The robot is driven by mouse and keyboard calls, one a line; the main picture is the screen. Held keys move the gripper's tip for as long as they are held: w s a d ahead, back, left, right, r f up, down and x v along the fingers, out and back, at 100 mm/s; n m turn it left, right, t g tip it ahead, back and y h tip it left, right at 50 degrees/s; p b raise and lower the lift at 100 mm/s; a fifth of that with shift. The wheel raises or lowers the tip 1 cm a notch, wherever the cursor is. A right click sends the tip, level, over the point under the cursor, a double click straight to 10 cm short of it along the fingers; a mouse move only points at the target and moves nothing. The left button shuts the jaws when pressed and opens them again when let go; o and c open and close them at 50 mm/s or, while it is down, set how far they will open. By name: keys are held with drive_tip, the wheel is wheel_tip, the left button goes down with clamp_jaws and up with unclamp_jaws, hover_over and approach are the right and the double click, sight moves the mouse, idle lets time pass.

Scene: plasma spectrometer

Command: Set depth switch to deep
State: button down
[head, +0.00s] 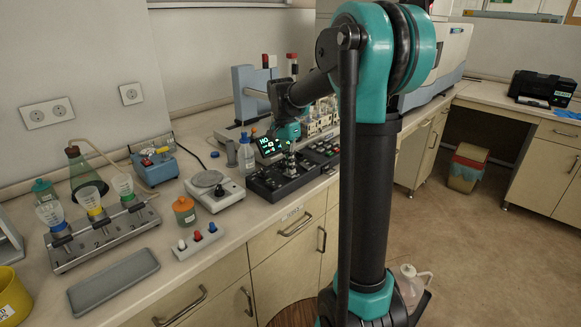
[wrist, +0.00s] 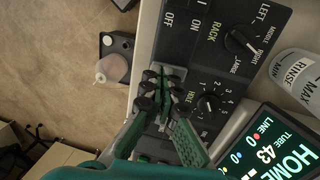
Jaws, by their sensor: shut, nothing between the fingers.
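The black control panel (wrist: 210,62) fills the middle of the wrist view, and it also shows on the bench in the head view (head: 262,187). It carries a RACK knob (wrist: 241,40) marked left, middle and right, a HOLE knob (wrist: 208,104) with numbers, and an ON/OFF marking. I cannot read a depth label or make out the depth switch; part of the panel lies hidden behind my fingers. My gripper (wrist: 158,88) is shut and empty over the panel, left of the HOLE knob. In the head view my gripper (head: 290,165) is small, and contact is unclear.
A lit display (wrist: 283,147) reading HOME, TUBE 43 stands beside the panel, near a rinse bottle (wrist: 297,76). In the head view a scale (head: 215,189) and a tube rack (head: 104,235) stand left of the panel. The bench's front edge runs close by the panel.

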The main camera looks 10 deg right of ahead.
drive_tip(key=shift+s+d+f+t+y, duration=0.2)
drive_tip(key=shift+f+t+y, duration=0.1)
drive_tip(key=shift+t, duration=0.1)
drive_tip(key=shift+a, duration=0.1)
drive_tip(key=shift+w+a, duration=0.1)
drive_tip(key=shift+w, duration=0.1)
drive_tip(key=shift+w+a+r, duration=0.1)
drive_tip(key=shift+w+a, duration=0.3)
drive_tip(key=shift+w, duration=0.1)
drive_tip(key=shift+d+r, duration=0.1)
drive_tip(key=shift+r, duration=0.2)
wheel_tip(320, 180, up, 13)
drive_tip(key=shift+s+d+r, duration=0.2)
drive_tip(key=shift+s+d, duration=0.05)
drive_tip(key=shift+s, duration=0.2)
